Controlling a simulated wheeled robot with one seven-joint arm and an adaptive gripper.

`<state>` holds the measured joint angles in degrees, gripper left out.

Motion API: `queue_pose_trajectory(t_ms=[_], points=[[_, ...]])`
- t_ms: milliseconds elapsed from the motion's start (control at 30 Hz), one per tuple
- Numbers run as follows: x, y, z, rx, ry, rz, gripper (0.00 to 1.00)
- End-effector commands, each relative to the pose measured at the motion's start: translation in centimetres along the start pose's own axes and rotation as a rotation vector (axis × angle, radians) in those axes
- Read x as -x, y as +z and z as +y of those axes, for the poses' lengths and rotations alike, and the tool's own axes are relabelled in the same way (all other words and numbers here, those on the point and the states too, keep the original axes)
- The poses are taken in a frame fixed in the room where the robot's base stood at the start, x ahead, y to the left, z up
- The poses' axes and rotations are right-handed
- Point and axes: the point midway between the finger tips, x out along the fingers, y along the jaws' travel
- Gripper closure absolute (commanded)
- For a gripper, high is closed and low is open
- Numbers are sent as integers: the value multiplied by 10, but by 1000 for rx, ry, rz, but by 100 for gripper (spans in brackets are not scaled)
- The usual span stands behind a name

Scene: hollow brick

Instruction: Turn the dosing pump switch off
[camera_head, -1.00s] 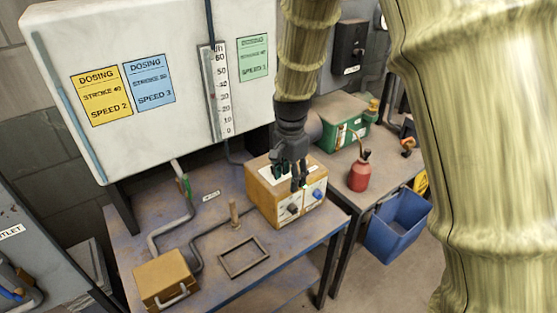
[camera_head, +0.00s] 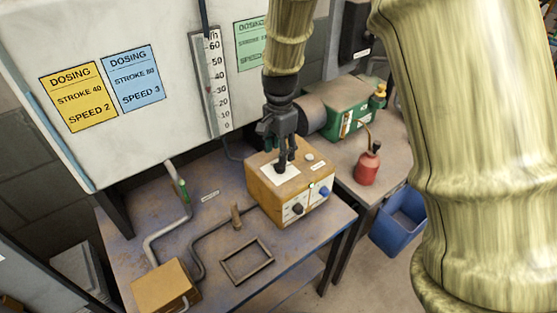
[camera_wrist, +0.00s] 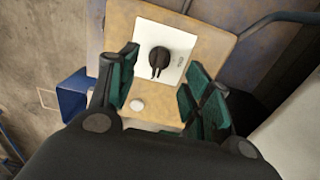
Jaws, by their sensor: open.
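The dosing pump is a yellow-orange box (camera_head: 262,196) on the table. On its top is a white plate (camera_head: 292,178) with a black rotary switch (camera_wrist: 158,62), clear in the wrist view. A round white button (camera_wrist: 137,105) sits beside that plate. The box's front has a black knob (camera_head: 297,208) and a blue knob (camera_head: 324,192). My gripper (camera_head: 282,160) points down over the top plate. In the wrist view its green-padded fingers (camera_wrist: 164,72) are spread, with the switch between and just beyond the tips. Contact cannot be told; in the head view the fingers largely hide the switch.
A green machine (camera_head: 348,108) and a red oil can (camera_head: 368,165) stand behind to the right. A blue bin (camera_head: 400,222) hangs low at the right. A dark frame (camera_head: 246,262) and a small yellow box (camera_head: 163,287) lie at the front left. A white cabinet (camera_head: 110,30) rises behind.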

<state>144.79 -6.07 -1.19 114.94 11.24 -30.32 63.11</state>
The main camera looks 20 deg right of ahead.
Motion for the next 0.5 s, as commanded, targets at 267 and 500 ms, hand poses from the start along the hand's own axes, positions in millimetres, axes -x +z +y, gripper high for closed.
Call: queue_pose_trajectory(t_ms=[267,500], points=[[-33,1,0,3,1,-1,51],[-51,2,-1,4,0,-1,51]])
